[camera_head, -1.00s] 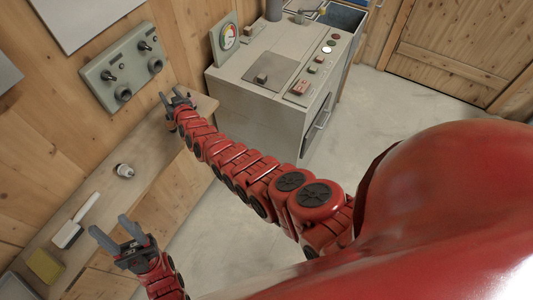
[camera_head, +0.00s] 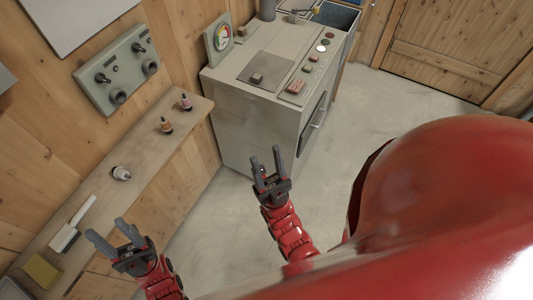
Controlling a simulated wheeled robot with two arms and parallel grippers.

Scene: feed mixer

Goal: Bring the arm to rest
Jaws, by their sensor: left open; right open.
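My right gripper (camera_head: 266,167) is open and empty. It points up in the picture, over the floor in front of the grey machine (camera_head: 245,130), with its red arm drawn in below it. My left gripper (camera_head: 114,240) is open and empty at the lower left, near the front edge of the wooden shelf (camera_head: 150,150). Neither gripper appears to hold anything.
A control panel (camera_head: 117,70) is on the wall. Floor (camera_head: 385,105) is clear toward the wooden door (camera_head: 445,50).

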